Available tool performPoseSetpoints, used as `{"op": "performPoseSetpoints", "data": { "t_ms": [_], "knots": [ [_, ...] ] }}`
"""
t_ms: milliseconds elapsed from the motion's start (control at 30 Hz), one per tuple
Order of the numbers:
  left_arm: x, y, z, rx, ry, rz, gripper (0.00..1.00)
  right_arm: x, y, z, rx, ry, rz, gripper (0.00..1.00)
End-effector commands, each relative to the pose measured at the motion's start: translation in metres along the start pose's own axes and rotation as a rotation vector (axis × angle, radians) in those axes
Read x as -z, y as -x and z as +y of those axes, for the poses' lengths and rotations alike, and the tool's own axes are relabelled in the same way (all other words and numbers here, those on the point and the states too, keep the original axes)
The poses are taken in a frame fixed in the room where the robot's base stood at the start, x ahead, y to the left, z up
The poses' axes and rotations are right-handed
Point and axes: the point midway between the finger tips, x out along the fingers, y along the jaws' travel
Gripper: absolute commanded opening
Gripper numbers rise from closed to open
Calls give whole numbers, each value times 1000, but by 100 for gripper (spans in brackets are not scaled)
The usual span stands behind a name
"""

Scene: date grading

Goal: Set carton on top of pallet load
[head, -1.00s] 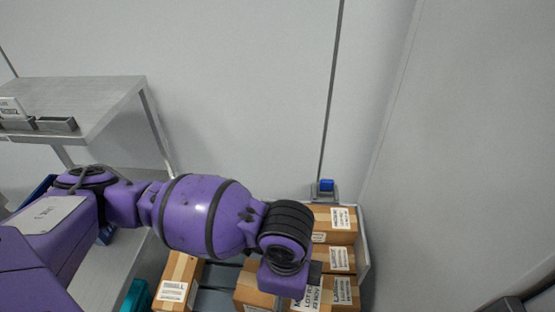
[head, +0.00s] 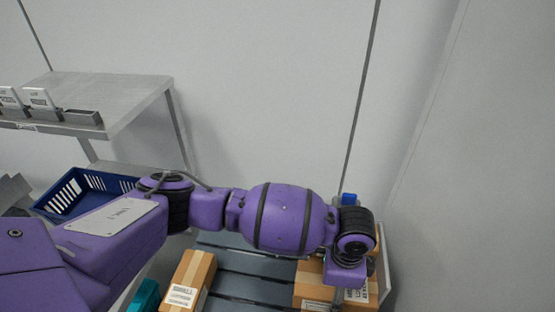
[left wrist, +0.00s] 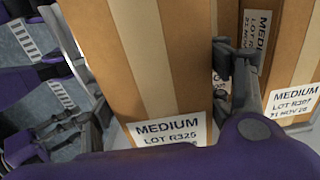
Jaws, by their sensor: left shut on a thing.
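My left gripper (left wrist: 165,95) is shut on a brown carton (left wrist: 145,50) with a light tape stripe and a label reading MEDIUM, LOT R325. One finger is on each side of it in the left wrist view. In the head view this gripper (head: 345,275) is over the right end of the pallet (head: 240,262), which has grey-blue slats. Cartons (head: 312,282) show below and beside it, partly hidden by my arm. I cannot tell there which is the held one. Another carton (head: 190,278) stands at the pallet's left. My right gripper is not in view.
Another labelled carton (left wrist: 295,70) is close beside the held one in the left wrist view. A steel table (head: 125,95) with small trays stands at the left, with a blue crate (head: 75,190) below it. A grey wall rises close behind and right.

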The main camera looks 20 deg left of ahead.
Motion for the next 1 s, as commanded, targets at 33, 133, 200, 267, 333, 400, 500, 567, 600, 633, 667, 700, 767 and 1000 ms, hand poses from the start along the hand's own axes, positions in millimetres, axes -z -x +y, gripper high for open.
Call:
{"op": "performPoseSetpoints", "data": {
  "t_ms": [33,133,200,267,333,400,500,567,600,633,667,700,767,1000],
  "knots": [
    [4,0,-3,5,-2,4,21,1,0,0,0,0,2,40],
    [6,-3,-6,6,-3,5,21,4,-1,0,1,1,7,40],
    [8,-8,-9,6,-2,4,21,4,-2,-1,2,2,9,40],
    [7,-16,-9,5,-2,2,21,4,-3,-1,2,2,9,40],
    [7,-27,-9,4,-1,2,21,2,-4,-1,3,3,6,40],
    [7,-35,-9,4,-1,2,21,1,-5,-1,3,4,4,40],
    [8,-38,-9,6,-2,4,21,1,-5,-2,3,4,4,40],
    [8,-38,-10,7,-2,5,21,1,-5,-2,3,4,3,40],
    [8,-38,-10,7,-2,5,21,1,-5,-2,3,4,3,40],
    [8,-37,-10,7,-2,5,21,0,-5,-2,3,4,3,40],
    [8,-37,-10,7,-2,4,21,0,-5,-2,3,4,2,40],
    [8,-38,-10,7,-2,4,21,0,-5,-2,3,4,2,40],
    [8,-39,-9,7,-2,4,21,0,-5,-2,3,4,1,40],
    [7,-41,-9,6,-2,3,90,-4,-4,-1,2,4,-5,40]
  ]
}}
